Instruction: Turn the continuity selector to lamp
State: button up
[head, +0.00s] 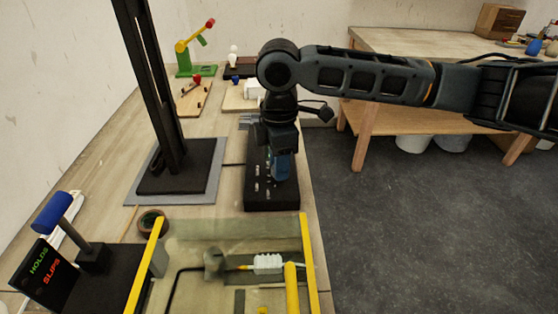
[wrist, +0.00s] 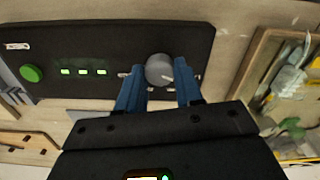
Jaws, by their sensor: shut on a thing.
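The continuity selector is a round grey knob (wrist: 159,69) with a pale pointer mark, on a black panel (wrist: 112,38) in the wrist view. My gripper (wrist: 160,82) has its two blue fingers on either side of the knob, shut on it. Small labels beside the knob are partly hidden by the fingers and too small to read. In the head view, my gripper (head: 281,167) points down over the black panel box (head: 272,204), and the knob is hidden there.
A green button (wrist: 31,73) and lit green indicators (wrist: 84,72) sit on the panel to the left. In the head view, a yellow-edged clear tray (head: 230,230) stands in front, and a black column (head: 160,100) rises to the left.

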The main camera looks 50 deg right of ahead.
jog(key=o, duration=1)
jog(key=shift+o, duration=0.2)
jog(key=shift+r, duration=0.1)
jog(key=shift+r, duration=3.8)
